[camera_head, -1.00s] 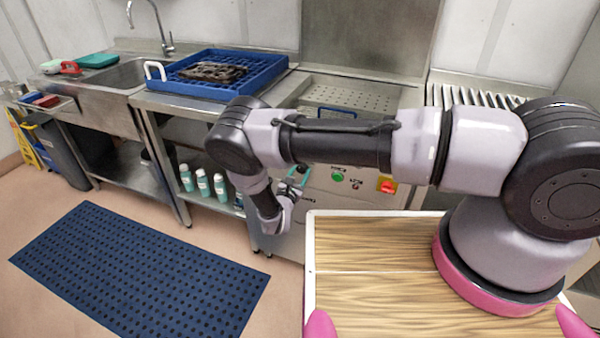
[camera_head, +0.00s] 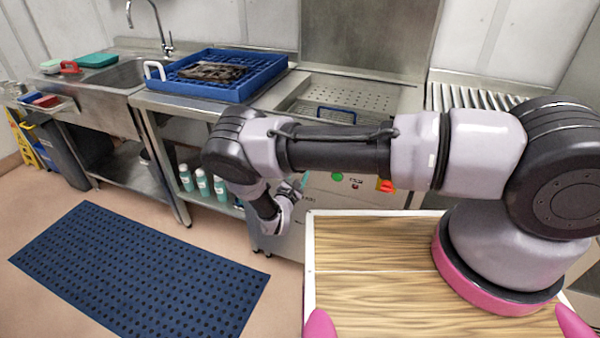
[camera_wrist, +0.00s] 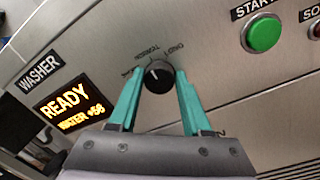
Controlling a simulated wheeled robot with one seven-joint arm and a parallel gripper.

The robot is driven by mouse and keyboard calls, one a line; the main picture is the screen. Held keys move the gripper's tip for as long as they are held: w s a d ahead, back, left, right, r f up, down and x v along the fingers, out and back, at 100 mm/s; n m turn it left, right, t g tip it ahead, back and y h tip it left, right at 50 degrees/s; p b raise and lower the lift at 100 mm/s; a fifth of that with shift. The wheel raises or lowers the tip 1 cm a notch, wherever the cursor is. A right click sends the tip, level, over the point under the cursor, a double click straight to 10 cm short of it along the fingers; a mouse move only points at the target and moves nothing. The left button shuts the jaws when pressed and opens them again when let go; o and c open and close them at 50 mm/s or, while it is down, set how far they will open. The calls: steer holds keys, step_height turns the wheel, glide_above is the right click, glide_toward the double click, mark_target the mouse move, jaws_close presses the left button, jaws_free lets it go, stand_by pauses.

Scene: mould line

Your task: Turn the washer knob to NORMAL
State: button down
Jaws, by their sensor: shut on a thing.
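The washer knob (camera_wrist: 158,80) is a round black dial with a white mark on the grey control panel. The mark points up and slightly left in the wrist view. Small labels sit around its upper edge, too small to read surely. My gripper (camera_wrist: 158,73) has its two teal fingers on either side of the knob, shut on it. In the head view my gripper (camera_head: 290,189) is at the washer's front, mostly hidden behind my wrist, and the knob is hidden there.
A lit display (camera_wrist: 72,107) reading READY is left of the knob, under a WASHER label (camera_wrist: 40,71). A green START button (camera_wrist: 263,34) is to the right. A blue rack (camera_head: 215,88) stands on the counter. A blue mat (camera_head: 140,270) lies on the floor.

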steer(key=shift+c, duration=1.8)
jaws_free()
steer(key=shift+s, duration=0.1)
steer(key=v, duration=1)
steer(key=shift+s+a, duration=0.15)
steer(key=shift+s, duration=0.2)
steer(key=shift+s+f, duration=0.1)
steer(key=shift+f, duration=0.05)
